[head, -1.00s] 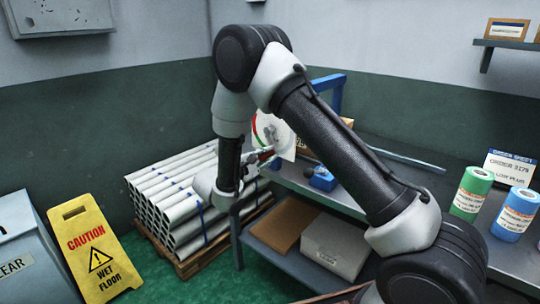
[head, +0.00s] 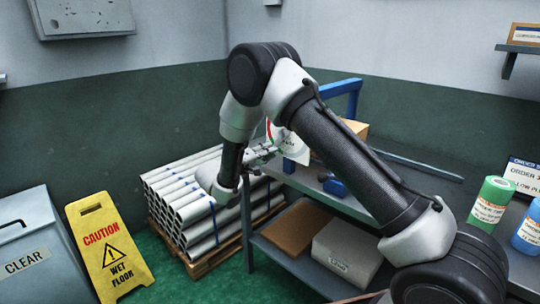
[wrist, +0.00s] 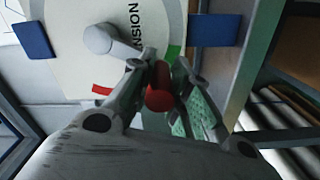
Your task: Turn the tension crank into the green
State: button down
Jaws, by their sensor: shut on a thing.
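The crank's red knob (wrist: 158,97) sits between my fingers. My gripper (wrist: 160,76) is shut on this knob, close to the green mark (wrist: 173,52). In the head view the dial (head: 288,140) shows partly behind my arm, with my gripper (head: 264,153) at its left. The crank is mostly hidden there.
The dial stands by a grey workbench (head: 330,198) with boxes on its lower shelf. White tubes (head: 185,190) are stacked on a pallet left of it. Green floor lies between.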

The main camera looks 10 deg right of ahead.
jog(key=shift+w+a+r+m, duration=0.2)
jog(key=shift+w+m, duration=0.05)
jog(key=shift+m, duration=0.15)
dwell(0.3)
